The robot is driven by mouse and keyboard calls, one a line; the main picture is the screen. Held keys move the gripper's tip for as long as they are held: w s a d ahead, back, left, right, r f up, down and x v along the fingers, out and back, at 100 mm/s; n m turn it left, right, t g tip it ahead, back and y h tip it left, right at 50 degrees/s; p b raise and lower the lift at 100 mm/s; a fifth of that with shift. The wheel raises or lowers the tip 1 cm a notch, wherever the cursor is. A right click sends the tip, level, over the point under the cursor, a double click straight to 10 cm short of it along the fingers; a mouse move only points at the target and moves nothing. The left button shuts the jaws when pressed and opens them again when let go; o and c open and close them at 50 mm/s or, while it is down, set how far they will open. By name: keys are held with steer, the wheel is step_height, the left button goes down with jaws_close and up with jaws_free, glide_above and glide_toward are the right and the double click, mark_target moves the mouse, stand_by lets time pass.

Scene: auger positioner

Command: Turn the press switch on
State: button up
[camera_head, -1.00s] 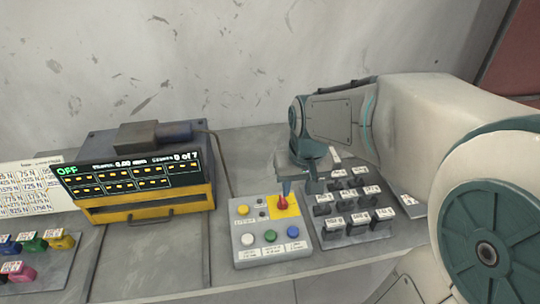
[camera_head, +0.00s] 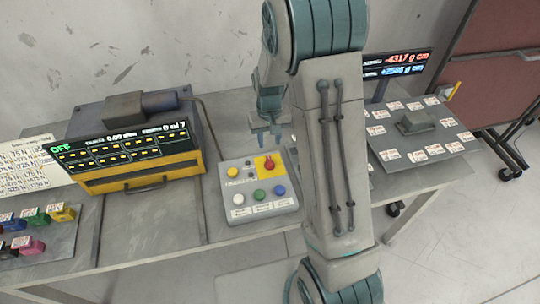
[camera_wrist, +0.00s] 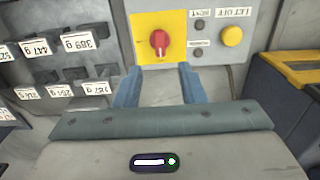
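The control box (camera_head: 232,205) stands on the bench and carries a red rotary switch (camera_head: 268,166) on a yellow plate (camera_head: 277,161). The red switch also shows in the wrist view (camera_wrist: 159,42), with a pale mark at its lower end. My gripper (camera_head: 266,143) is above and behind the box in the head view, apart from the switch. In the wrist view my gripper (camera_wrist: 159,84) has its two blue fingers spread, with nothing between them. The display (camera_head: 120,148) of the yellow machine reads OFF in green.
The box also has a yellow button (camera_head: 232,172) and white, green and blue buttons (camera_head: 259,195). The yellow-fronted machine (camera_head: 140,178) stands left of it. Labelled grey weights (camera_wrist: 75,43) are beside the box. A lit scale (camera_head: 418,125) stands at the right.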

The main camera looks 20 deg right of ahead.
mark_target(270, 160)
step_height(270, 160, down, 9)
steer(key=shift+f+p, duration=0.1)
steer(key=shift+p, duration=0.6)
steer(key=shift+c, duration=0.3)
jaws_close()
steer(key=shift+d, duration=0.15)
